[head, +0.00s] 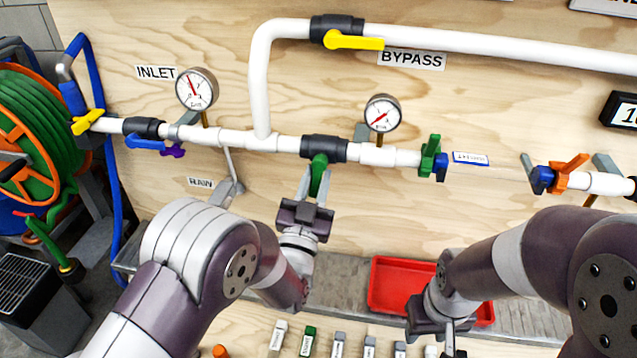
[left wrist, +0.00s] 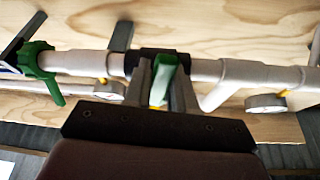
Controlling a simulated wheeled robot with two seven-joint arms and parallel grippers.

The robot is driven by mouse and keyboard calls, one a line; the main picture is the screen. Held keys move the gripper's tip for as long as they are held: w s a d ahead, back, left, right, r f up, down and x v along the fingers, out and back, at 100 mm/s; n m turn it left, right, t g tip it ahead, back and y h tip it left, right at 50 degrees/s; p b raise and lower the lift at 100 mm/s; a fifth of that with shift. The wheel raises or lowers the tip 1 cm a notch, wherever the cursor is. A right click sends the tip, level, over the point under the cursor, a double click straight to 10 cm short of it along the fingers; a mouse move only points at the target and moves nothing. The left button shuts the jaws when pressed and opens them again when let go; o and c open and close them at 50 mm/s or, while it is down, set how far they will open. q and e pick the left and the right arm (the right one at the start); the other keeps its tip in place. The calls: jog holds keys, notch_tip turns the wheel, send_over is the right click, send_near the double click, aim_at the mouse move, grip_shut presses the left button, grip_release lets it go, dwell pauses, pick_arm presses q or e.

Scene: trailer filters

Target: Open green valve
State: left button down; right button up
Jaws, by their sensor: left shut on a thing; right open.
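The green valve (head: 323,148) sits in the white pipe at the middle of the panel, with a black body. Its green handle (head: 319,168) hangs down across the pipe line in the head view. My left gripper (head: 316,188) is shut on this handle, one finger on each side. In the left wrist view the green handle (left wrist: 166,70) stands between the fingers of the left gripper (left wrist: 161,88). My right gripper (head: 449,346) is open, low in the head view near the front of the red tray, and its tips are partly cut off.
A yellow bypass handle (head: 353,41), a blue handle (head: 145,142) and two gauges (head: 197,88) (head: 382,113) are on the pipework. A green clamp nut (head: 430,156) and an orange one (head: 566,174) flank a gap. A red tray (head: 387,283) lies below.

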pick_arm(q)
jog(key=m+h, duration=0.1)
jog(key=m, duration=0.1)
jog(key=a+m+g+h+b, duration=0.1)
jog(key=m, duration=0.2)
jog(key=shift+w+a+r, duration=0.1)
jog(key=shift+w+a, duration=0.05)
jog(key=shift+a+r+m+g+h, duration=0.2)
jog(key=shift+m+g+h, duration=0.25)
jog(key=shift+m, duration=0.65)
jog(key=shift+h, duration=0.25)
jog(key=c, duration=1)
grip_release()
jog(key=b+v, duration=0.2)
jog(key=v, duration=1)
jog(key=shift+s+a, duration=0.15)
jog(key=shift+s, duration=0.15)
